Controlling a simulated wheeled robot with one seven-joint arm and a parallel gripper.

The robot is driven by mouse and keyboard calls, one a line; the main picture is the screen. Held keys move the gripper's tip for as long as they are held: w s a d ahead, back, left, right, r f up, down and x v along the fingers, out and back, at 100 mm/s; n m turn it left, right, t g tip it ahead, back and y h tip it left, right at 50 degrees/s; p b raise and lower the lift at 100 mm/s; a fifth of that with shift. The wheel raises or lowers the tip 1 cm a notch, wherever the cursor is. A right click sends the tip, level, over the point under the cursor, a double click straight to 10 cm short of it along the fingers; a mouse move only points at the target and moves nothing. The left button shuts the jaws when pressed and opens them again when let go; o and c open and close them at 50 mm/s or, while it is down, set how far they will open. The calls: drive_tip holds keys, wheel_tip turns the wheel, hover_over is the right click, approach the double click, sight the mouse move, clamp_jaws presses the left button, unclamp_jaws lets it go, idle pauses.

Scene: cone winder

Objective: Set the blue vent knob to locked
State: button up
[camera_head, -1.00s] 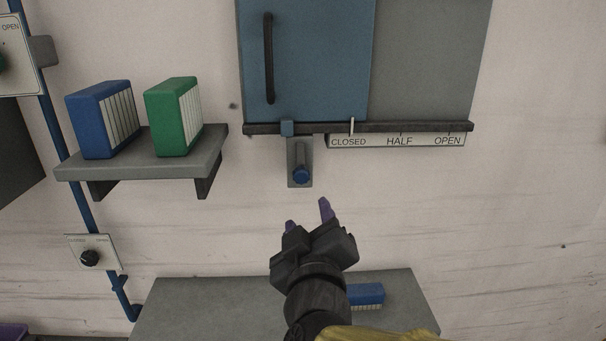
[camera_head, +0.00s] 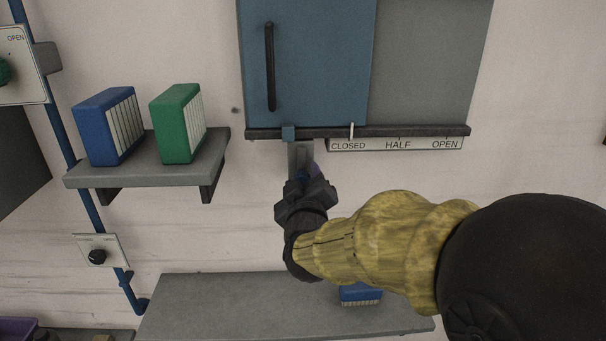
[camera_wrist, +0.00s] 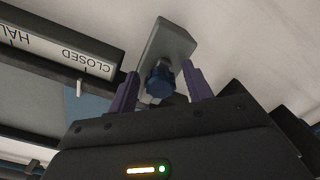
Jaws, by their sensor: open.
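The blue vent knob (camera_wrist: 160,82) sits on a grey plate (camera_wrist: 171,42) below the sliding door's rail. In the wrist view my gripper (camera_wrist: 160,88) is open, with one purple finger on each side of the knob; I cannot tell whether they touch it. In the head view my gripper (camera_head: 304,178) covers the knob, and only the top of the plate (camera_head: 300,155) shows. The blue sliding door (camera_head: 320,60) stands with its pointer (camera_head: 351,130) at CLOSED on the label strip (camera_head: 396,144).
A wall shelf (camera_head: 150,172) at left holds a blue box (camera_head: 108,127) and a green box (camera_head: 178,123). A lower grey shelf (camera_head: 230,305) bears another blue box (camera_head: 361,293). A black dial (camera_head: 97,256) is on the wall at lower left.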

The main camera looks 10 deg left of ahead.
sight(302, 157)
drive_tip(key=shift+w, duration=0.25)
clamp_jaws()
drive_tip(key=shift+r+p, duration=1.25)
drive_tip(key=shift+r, duration=0.85)
drive_tip(key=shift+c, duration=0.9)
unclamp_jaws()
drive_tip(key=shift+o, duration=0.9)
